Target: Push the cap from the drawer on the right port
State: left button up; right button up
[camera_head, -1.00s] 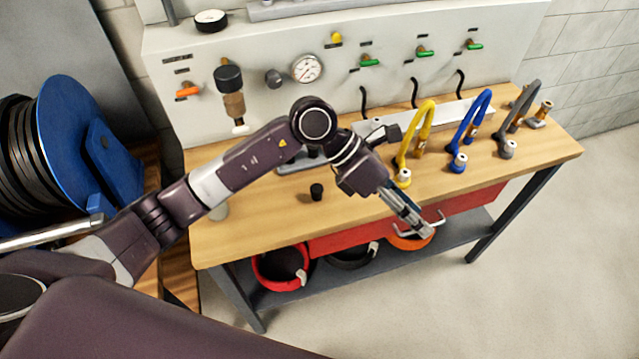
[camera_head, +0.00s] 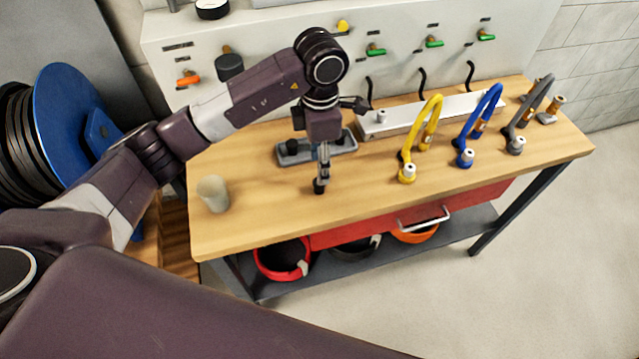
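A small black cap (camera_head: 319,188) stands on the wooden bench top (camera_head: 265,215), left of the hoses. My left gripper (camera_head: 322,178) points straight down with its fingertips at the cap's top; whether they grip it is unclear. A grey fixture (camera_head: 287,157) lies just behind, partly hidden by the gripper, with dark round parts on it. A pale rail (camera_head: 440,115) with a small fitting (camera_head: 382,117) at its left end is at the back. The red drawer (camera_head: 470,205) under the bench looks shut, its handle (camera_head: 425,217) free. My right gripper is out of view.
A pale cup (camera_head: 213,193) stands at the bench's left end. Yellow (camera_head: 406,155), blue (camera_head: 460,138) and grey (camera_head: 510,130) hoses arch at the right. The valve panel (camera_head: 400,70) rises behind. The front middle of the bench is clear.

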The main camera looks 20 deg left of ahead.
pick_arm(q)
jog(key=shift+f, duration=1.1)
jog(key=shift+f+p, duration=0.1)
jog(key=shift+p, duration=0.3)
notch_tip(320, 180, down, 4)
jog(key=shift+f+p, duration=0.2)
jog(key=shift+p, duration=0.95)
jog(key=shift+f, duration=0.3)
jog(key=shift+c, duration=0.2)
jog(key=c, duration=1)
jog(key=shift+r, duration=0.1)
jog(key=shift+c, duration=0.2)
